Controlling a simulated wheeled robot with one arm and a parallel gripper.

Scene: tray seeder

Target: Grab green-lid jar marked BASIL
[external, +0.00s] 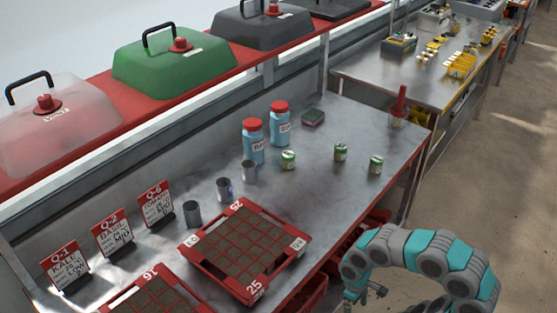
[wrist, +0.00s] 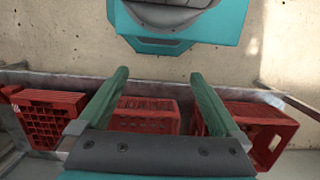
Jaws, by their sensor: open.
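Three small jars with green lids stand upright on the metal bench: a left one (external: 288,160), a middle one (external: 340,152) and a right one (external: 376,165) nearest the bench's right edge. Their labels are too small to read, so I cannot tell which is BASIL. My gripper (external: 362,292) hangs low by the bench's front edge, apart from the jars. In the wrist view my gripper (wrist: 158,78) has its two green fingers spread with nothing between them. No jar shows in that view.
Red seed trays (external: 252,284), metal cups (external: 192,213), blue red-capped bottles (external: 253,145) and sign cards (external: 113,235) occupy the bench. A red-topped bottle (external: 398,108) stands at the far right corner. Red crates (wrist: 143,115) sit below. Bench around the right jars is clear.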

